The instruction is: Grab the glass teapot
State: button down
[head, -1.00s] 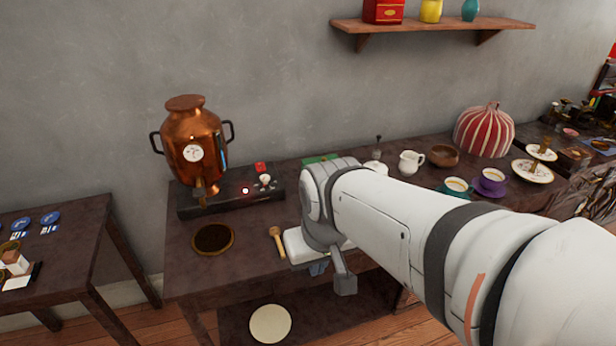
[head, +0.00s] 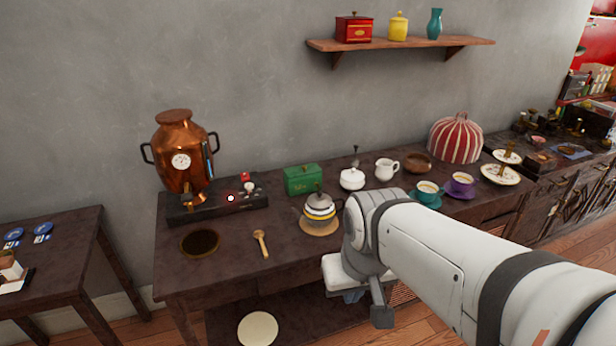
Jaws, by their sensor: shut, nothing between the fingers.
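A small teapot (head: 320,208) stands upright on a round tan mat (head: 322,228) near the middle of the dark table. It has a grey lid with a knob, a spout to the left and a yellow band; it looks partly see-through, like glass. My gripper (head: 380,317) is at the end of my white arm, in front of the table's edge, below and to the right of the teapot. It is apart from the teapot, shut and empty. My wrist hides part of the fingers and the table behind it.
A copper urn (head: 180,155) on a black base stands at the left. A wooden spoon (head: 261,243), green box (head: 303,180), white sugar bowl (head: 352,179), creamer (head: 386,169) and teal cup (head: 427,188) surround the teapot. A shelf (head: 400,45) hangs above.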

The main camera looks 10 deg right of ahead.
aim_at(316, 218)
jog(key=z, duration=0.1)
jog(key=i, duration=1)
jog(key=z, duration=0.05)
